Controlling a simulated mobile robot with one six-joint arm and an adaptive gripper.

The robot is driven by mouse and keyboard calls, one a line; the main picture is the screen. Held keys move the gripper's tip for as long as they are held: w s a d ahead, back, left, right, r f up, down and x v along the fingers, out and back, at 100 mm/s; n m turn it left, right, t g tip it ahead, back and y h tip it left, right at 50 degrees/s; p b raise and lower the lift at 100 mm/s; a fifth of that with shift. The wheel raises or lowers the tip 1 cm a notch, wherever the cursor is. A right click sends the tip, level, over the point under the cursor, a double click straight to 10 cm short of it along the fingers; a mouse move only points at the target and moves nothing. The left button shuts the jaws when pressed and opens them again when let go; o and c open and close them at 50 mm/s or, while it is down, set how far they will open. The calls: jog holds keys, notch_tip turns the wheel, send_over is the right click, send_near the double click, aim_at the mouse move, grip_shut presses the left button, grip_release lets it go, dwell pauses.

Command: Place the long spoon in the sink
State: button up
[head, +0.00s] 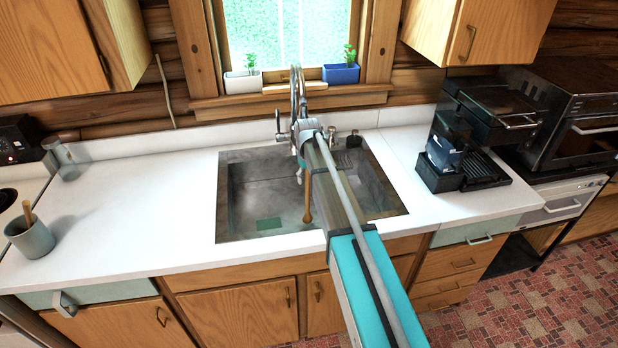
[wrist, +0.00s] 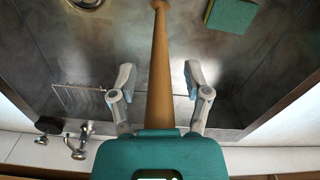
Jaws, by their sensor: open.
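The long wooden spoon (head: 307,200) points downward over the sink (head: 262,192) in the head view. In the wrist view the spoon (wrist: 161,70) runs lengthwise between the spread fingers of my gripper (wrist: 158,80). A gap shows between the spoon and each finger. My gripper is open above the basin, and its palm hides the spoon's near end. The basin (wrist: 235,105) fills much of the wrist view. Whether the spoon's far end touches the basin floor is unclear.
A green sponge (head: 268,224) lies on the basin floor. The faucet (head: 296,90) stands behind the sink, close to my gripper. A cup (head: 30,240) with a wooden utensil stands at the left. A coffee machine (head: 465,140) stands at the right. The counter between cup and sink is mostly clear.

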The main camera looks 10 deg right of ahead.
jog(key=shift+r, duration=0.15)
notch_tip(320, 180, up, 12)
jog(key=p, duration=1.2)
dwell(0.8)
jog(key=s+m, duration=0.2)
jog(key=s, duration=2.5)
jog(key=shift+s+d, duration=0.15)
jog(key=shift+s, duration=0.2)
notch_tip(320, 180, down, 9)
jog(key=b, duration=0.8)
jog(key=shift+b, duration=0.4)
